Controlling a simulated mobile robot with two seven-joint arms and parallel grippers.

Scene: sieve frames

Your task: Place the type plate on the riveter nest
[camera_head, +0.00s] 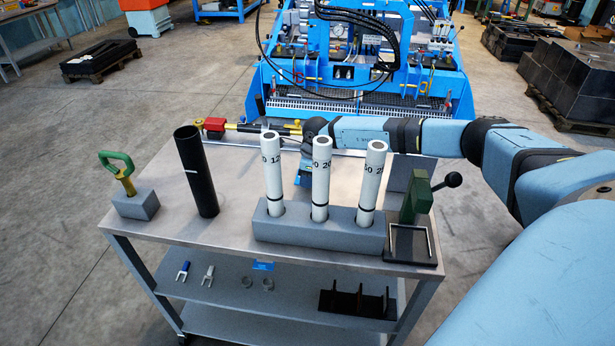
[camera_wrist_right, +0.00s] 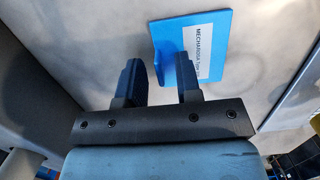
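The type plate (camera_wrist_right: 208,42) is blue with a white printed label. In the right wrist view it is by my right gripper (camera_wrist_right: 157,64), over the grey table top. The gripper's two dark blue fingers are apart, and the plate's left edge shows between them, with no visible grip. In the head view my right gripper (camera_head: 304,165) points down behind the white tubes, which partly hide it; I cannot separate the plate from it there. The green riveter (camera_head: 417,200) with a black lever stands at the table's right corner. Its nest (camera_head: 411,244) is a dark, light-framed base, apparently empty. My left gripper is out of view.
Three white tubes (camera_head: 320,175) stand in a grey block (camera_head: 318,232) between the gripper and the table's front edge. A black tube (camera_head: 196,170) and a green-handled tool (camera_head: 122,172) stand left. A red and yellow tool (camera_head: 214,125) lies at the back edge.

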